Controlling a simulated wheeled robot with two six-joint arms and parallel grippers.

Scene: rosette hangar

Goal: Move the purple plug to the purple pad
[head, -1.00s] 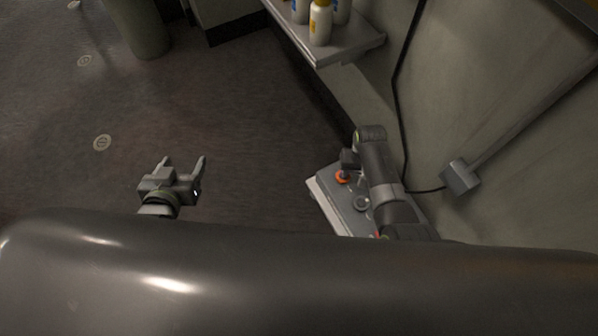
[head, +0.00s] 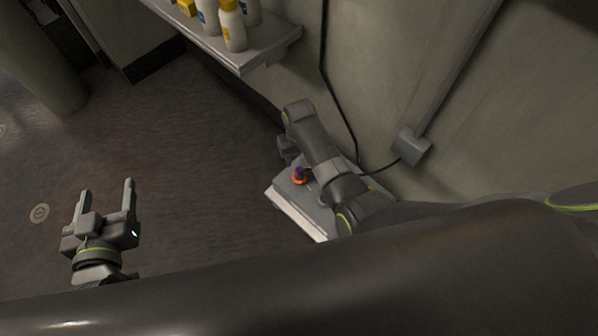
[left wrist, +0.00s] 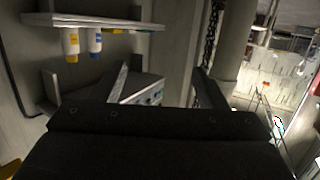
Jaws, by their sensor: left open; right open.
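The purple plug (head: 299,172) stands in an orange ring (head: 300,181) on top of a low grey box (head: 279,192) by the wall. My right arm reaches over the box, and my right gripper (head: 287,147) is just behind the plug, apart from it as far as I can tell; its fingertips are hardly visible. My left gripper (head: 105,192) is open and empty, over the floor at the left, far from the plug. I see no purple pad; my right arm hides part of the box top.
A wall shelf (head: 262,50) with bottles (head: 232,30) juts out behind the box; the shelf also shows upside down in the left wrist view (left wrist: 95,22). A cable (head: 378,170) runs to a wall socket box (head: 411,145). The floor between my grippers is clear.

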